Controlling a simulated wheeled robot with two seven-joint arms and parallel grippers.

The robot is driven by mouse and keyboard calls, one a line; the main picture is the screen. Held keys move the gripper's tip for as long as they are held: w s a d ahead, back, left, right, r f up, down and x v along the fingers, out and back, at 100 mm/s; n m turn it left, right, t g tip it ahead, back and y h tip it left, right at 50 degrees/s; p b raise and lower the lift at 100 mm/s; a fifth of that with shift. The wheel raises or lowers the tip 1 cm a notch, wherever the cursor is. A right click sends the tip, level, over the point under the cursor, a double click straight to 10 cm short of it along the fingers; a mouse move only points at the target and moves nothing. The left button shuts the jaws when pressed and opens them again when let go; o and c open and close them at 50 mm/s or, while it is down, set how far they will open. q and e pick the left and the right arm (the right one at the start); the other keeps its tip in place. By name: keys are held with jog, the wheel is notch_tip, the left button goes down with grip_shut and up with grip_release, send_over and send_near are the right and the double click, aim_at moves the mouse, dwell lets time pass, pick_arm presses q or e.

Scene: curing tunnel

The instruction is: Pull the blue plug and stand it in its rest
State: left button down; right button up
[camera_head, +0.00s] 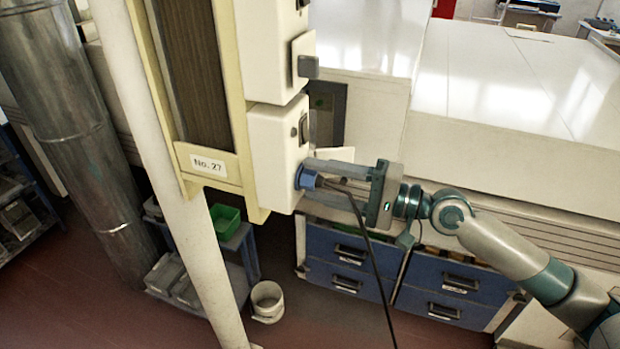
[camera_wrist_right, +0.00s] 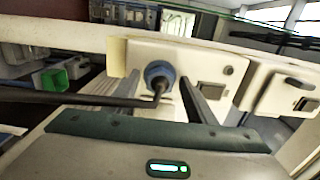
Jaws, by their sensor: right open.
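The blue plug (camera_head: 309,180) sits in the lower side of a cream socket box (camera_head: 272,150) on the post. A dark cable runs from its back and hangs down. My right gripper (camera_head: 322,178) is open, with its fingers reaching to the box around the plug; I cannot tell whether they touch it. In the right wrist view the blue plug (camera_wrist_right: 159,72) shows ahead, between the fingers, with its cable bending left. I cannot make out the plug's rest for certain. My left gripper is not in view.
A second cream box (camera_head: 268,50) with a grey block on its side is above. A "No. 27" label (camera_head: 208,162) is on the post. Blue drawers (camera_head: 345,265) stand below, beside a white bucket (camera_head: 267,300). A pale bench-like housing (camera_head: 500,90) spans the right.

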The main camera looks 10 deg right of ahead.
jog(key=shift+c, duration=0.6)
grip_shut()
jog(key=shift+d+f, duration=0.1)
jog(key=shift+s+d+b, duration=0.1)
jog(key=shift+b, duration=0.2)
jog(key=shift+s+d+b, duration=0.3)
jog(key=shift+d, duration=0.2)
jog(key=shift+b+v, duration=2.1)
jog(key=shift+b, duration=0.05)
jog(key=shift+s, duration=0.1)
